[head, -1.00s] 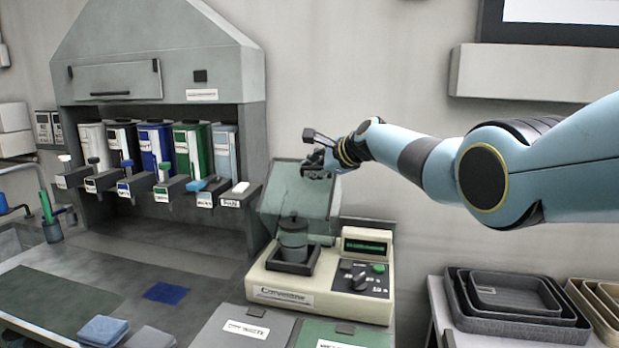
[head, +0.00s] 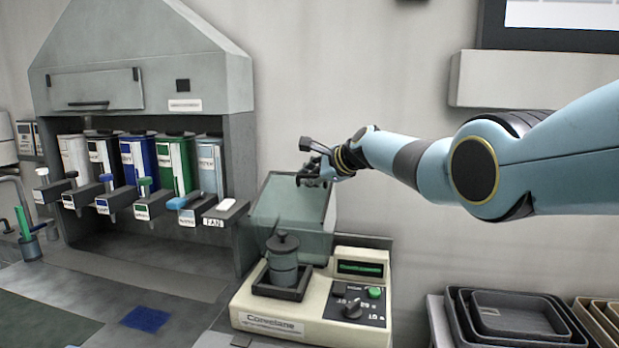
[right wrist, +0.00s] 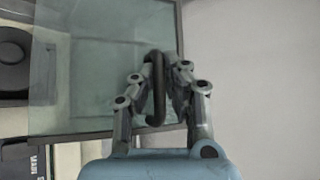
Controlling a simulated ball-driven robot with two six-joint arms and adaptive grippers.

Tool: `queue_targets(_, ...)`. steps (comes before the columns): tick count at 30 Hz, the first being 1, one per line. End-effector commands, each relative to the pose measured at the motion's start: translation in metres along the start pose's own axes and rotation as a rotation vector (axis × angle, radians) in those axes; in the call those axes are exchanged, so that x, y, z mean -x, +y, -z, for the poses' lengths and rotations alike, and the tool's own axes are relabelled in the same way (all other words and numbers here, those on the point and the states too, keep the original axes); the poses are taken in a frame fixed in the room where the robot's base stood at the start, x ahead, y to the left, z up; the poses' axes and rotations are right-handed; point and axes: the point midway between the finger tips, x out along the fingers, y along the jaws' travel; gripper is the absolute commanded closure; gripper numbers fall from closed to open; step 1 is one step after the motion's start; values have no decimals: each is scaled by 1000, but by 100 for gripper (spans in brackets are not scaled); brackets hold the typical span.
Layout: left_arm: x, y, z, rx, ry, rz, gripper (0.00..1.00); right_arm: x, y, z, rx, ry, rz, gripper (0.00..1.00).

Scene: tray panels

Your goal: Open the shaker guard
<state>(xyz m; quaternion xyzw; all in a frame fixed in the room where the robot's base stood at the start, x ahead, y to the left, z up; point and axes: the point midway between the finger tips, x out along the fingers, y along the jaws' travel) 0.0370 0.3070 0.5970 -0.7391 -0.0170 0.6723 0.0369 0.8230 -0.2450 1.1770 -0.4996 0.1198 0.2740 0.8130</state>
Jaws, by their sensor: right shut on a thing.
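The shaker guard (head: 283,210) is a clear greenish panel, raised and leaning back behind the pot on the cream shaker (head: 262,305). It also shows in the right wrist view (right wrist: 90,70). A lidded grey pot (head: 283,262) stands upright in the shaker's dark holder, uncovered by the guard. My right gripper (head: 312,177) is at the guard's upper edge. In the right wrist view its fingers (right wrist: 157,90) are closed around the guard's dark bar handle (right wrist: 156,88). My left gripper is not in view.
A row of coloured canisters (head: 170,165) stands in the grey hood at left. Nested dark trays (head: 505,315) and tan trays lie at the lower right. A blue pad (head: 146,319) lies on the bench. Plain wall is behind the guard.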

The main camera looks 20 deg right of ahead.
Motion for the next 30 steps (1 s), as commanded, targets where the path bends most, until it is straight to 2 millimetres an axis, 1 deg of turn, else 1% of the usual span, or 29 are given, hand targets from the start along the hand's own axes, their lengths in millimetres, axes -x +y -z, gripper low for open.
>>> queue_targets(1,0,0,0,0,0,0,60,0,0,1,2,1,-1,100)
queue_targets(2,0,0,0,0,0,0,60,0,1,1,2,1,-1,90)
queue_targets(3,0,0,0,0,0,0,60,0,0,1,1,1,-1,85)
queue_targets(7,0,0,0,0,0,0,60,0,0,0,1,1,-1,68)
queue_targets(8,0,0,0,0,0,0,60,0,0,0,1,1,-1,66)
queue_targets(20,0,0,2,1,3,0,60,3,0,1,2,-1,-1,66)
queue_targets(26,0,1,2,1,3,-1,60,17,0,2,2,-4,1,66)
queue_targets(30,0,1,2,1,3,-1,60,33,1,1,3,2,1,66)
